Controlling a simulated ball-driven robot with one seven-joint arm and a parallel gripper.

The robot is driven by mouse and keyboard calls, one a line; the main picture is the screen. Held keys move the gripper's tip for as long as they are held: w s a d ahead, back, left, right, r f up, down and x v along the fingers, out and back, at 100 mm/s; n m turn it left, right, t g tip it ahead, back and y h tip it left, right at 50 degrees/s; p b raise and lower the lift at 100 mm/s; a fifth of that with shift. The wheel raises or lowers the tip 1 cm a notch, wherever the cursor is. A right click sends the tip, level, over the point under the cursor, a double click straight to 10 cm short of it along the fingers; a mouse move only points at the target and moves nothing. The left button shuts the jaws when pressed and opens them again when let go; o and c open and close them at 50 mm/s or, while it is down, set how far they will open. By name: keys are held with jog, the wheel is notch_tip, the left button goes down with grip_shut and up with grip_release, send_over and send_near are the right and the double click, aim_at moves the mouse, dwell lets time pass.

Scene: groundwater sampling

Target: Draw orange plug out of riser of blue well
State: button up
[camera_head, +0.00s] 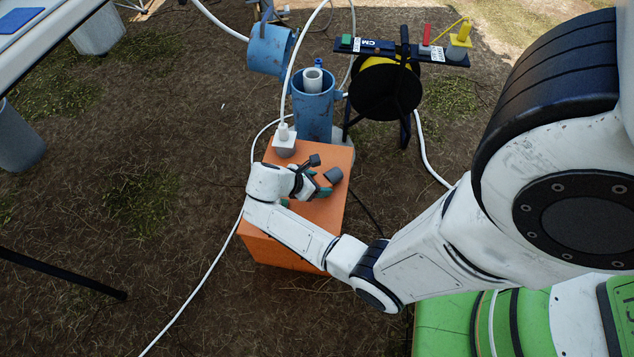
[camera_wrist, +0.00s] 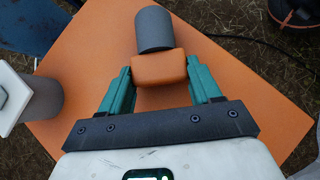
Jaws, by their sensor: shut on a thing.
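The blue well (camera_head: 313,118) stands upright behind the orange box, its blue cap (camera_head: 268,48) swung open to the left. Its pale riser (camera_head: 312,80) stands inside, and its top looks like an open ring with no orange on it. My gripper (camera_head: 316,182) is low over the orange box, in front of the well. In the wrist view, my gripper (camera_wrist: 160,78) has its teal fingers shut on the orange plug (camera_wrist: 160,68), an orange block with a grey cylinder (camera_wrist: 154,30) pointing away. Whether the plug touches the box top cannot be told.
The orange box (camera_head: 275,240) has a white fitting (camera_head: 284,139) with a grey base and hose at its back left corner. A cable reel (camera_head: 385,90) on a dark stand is right of the well. White hoses cross the ground.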

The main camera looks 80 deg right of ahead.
jog(key=o, duration=1)
jog(key=shift+f, duration=0.1)
jog(key=p+v, duration=0.5)
jog(key=v, duration=0.5)
jog(key=shift+w+a+r, duration=0.2)
jog(key=shift+a+r, duration=0.05)
